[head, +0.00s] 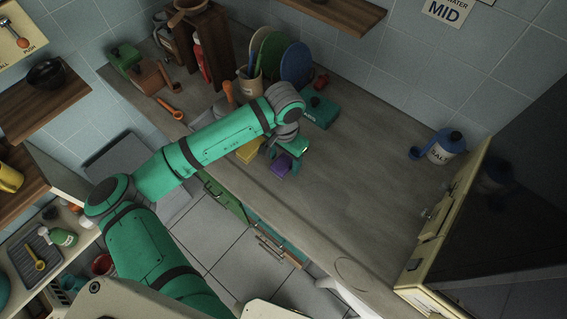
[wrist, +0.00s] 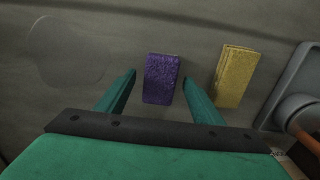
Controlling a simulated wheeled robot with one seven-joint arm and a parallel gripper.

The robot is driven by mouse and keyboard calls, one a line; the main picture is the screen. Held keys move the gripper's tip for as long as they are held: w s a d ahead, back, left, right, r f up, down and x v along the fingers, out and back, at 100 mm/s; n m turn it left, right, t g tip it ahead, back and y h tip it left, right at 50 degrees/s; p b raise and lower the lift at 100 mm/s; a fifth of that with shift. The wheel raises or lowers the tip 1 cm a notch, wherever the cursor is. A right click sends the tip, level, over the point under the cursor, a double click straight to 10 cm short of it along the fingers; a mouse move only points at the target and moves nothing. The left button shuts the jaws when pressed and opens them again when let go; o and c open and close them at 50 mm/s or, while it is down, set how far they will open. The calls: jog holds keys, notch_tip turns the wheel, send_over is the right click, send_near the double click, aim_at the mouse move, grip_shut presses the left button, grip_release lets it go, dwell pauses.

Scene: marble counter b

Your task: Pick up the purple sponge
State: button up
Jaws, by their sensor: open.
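The purple sponge (wrist: 161,79) lies on the counter in the wrist view, between and just beyond the two fingertips of my gripper (wrist: 159,80). The fingers are apart, with one on each side of it, and I see no contact. In the head view the purple sponge (head: 282,165) is partly covered by my gripper (head: 284,154), which is over the counter near its front edge. A yellow sponge (wrist: 238,76) lies to the right of the purple one in the wrist view.
In the head view a teal box (head: 320,112) stands behind my gripper. A cup with utensils (head: 248,84) and coloured plates (head: 296,63) stand at the back. A white and blue container (head: 445,148) stands at the right. The counter between is clear.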

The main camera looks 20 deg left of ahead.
aim_at(284, 162)
jog(key=c, duration=1.1)
jog(key=shift+r, duration=0.15)
jog(key=shift+r, duration=0.25)
notch_tip(284, 162, up, 2)
jog(key=shift+r, duration=0.2)
jog(key=shift+s+d+r, duration=1.35)
jog(key=shift+d+r, duration=0.3)
jog(key=shift+d, duration=0.25)
jog(key=shift+s+d+r, duration=1.35)
jog(key=shift+d+r, duration=0.25)
jog(key=shift+d, duration=0.35)
jog(key=shift+s+d+r, duration=1.35)
jog(key=shift+d+r, duration=0.3)
jog(key=shift+d, duration=0.25)
